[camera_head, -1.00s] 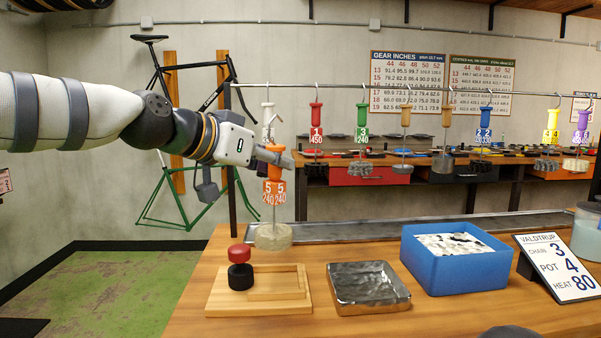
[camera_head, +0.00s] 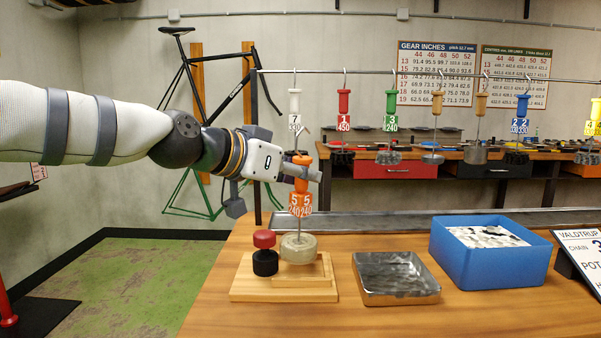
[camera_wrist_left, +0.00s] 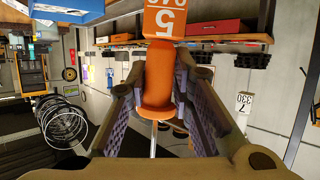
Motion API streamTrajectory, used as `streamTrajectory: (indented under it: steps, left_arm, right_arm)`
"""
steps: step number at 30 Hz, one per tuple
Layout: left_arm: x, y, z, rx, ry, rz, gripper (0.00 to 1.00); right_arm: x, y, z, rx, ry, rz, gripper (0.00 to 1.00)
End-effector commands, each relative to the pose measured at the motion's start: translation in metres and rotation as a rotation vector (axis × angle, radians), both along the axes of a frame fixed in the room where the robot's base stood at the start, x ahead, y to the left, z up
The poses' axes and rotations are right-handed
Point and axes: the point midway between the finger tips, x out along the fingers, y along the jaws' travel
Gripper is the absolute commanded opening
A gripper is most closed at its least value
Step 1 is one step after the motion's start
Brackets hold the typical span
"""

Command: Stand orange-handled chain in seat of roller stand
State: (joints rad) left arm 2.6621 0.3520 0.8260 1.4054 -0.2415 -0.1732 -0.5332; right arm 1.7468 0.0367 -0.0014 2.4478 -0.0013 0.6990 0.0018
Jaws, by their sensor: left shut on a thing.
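The orange-handled chain hangs upright from my left gripper (camera_head: 303,174), whose fingers are shut around its orange handle (camera_head: 299,186). An orange tag marked 5 and 240 hangs below the handle, and a thin rod runs down to a pale, coiled chain bundle (camera_head: 298,248). The wrist view shows the orange handle (camera_wrist_left: 157,85) between both finger pads.
A metal tray (camera_head: 396,280) and a blue box (camera_head: 487,258) of pale pieces stand to the right. Other chains with coloured handles hang from a rail (camera_head: 420,75) behind, the white-handled one (camera_head: 295,102) closest to my gripper. A sign (camera_head: 580,255) stands far right.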

Motion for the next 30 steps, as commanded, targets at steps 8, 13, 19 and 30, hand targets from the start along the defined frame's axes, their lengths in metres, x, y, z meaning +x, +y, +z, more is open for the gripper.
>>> streamTrajectory:
  steps: [8, 13, 19, 30]
  left_arm:
    - [-0.010, -0.006, 0.005, -0.001, -0.005, 0.000, 0.00]
    - [-0.009, -0.006, 0.001, -0.001, -0.001, 0.000, 0.00]
    - [-0.009, -0.006, -0.005, -0.001, 0.001, 0.000, 0.00]
    - [-0.009, -0.006, -0.029, 0.000, 0.002, -0.001, 0.00]
  right_arm:
    - [0.008, 0.000, 0.009, 0.000, -0.028, 0.000, 0.40]
    - [0.007, 0.000, 0.008, 0.000, -0.025, 0.000, 0.40]
    - [0.006, 0.000, 0.006, 0.000, -0.020, 0.000, 0.40]
    - [0.002, 0.000, 0.002, 0.000, -0.006, 0.000, 0.40]
